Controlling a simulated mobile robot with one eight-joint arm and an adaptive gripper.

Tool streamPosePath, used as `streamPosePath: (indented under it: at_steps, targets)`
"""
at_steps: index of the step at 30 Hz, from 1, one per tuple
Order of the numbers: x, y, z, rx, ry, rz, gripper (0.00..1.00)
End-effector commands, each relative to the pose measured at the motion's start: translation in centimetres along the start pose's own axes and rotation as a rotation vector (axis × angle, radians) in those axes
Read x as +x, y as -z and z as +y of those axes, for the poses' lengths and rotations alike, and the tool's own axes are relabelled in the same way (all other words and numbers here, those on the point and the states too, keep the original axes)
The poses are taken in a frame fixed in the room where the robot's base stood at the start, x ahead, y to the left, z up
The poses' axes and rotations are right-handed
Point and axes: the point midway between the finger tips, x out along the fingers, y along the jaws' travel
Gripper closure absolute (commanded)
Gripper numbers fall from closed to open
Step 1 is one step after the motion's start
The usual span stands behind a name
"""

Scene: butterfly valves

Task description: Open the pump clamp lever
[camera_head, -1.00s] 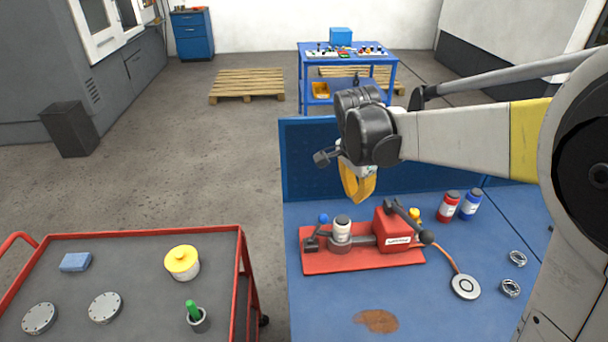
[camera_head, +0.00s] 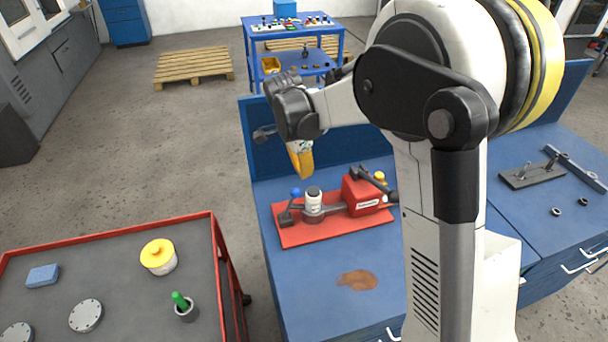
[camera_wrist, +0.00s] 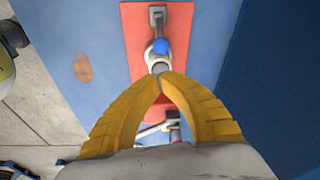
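The pump unit on the red base plate (camera_head: 325,236) stands on the blue bench. It has a red box (camera_head: 360,196) with a black lever (camera_head: 372,180) on top, a pale cylinder (camera_head: 313,197) and, at its left end, a dark clamp (camera_head: 287,216) with a blue knob (camera_head: 295,192). The blue knob also shows in the wrist view (camera_wrist: 161,46), just beyond my fingertips. My gripper (camera_head: 306,176) points down above the pump, near the cylinder, with its yellow fingers meeting at the tips (camera_wrist: 161,78). It seems empty. In the wrist view, my fingers partly hide the red box end.
A blue back panel (camera_head: 262,160) rises behind the pump. A brown stain (camera_head: 357,280) marks the bench in front. A red-framed cart (camera_head: 120,235) with a yellow-lidded jar (camera_head: 158,256) stands at left. My arm hides part of the bench right of the pump.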

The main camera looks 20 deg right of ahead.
Motion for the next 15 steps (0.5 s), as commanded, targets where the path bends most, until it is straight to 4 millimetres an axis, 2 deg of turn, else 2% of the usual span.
streamPosePath:
  at_steps: [3,9,15]
  targets:
    - [2.5,0.0,0.0,0.000,0.000,0.000,1.00]
    - [5.9,-0.1,0.0,-0.001,0.000,0.000,1.00]
    - [7.7,0.0,0.0,-0.001,0.000,0.000,1.00]
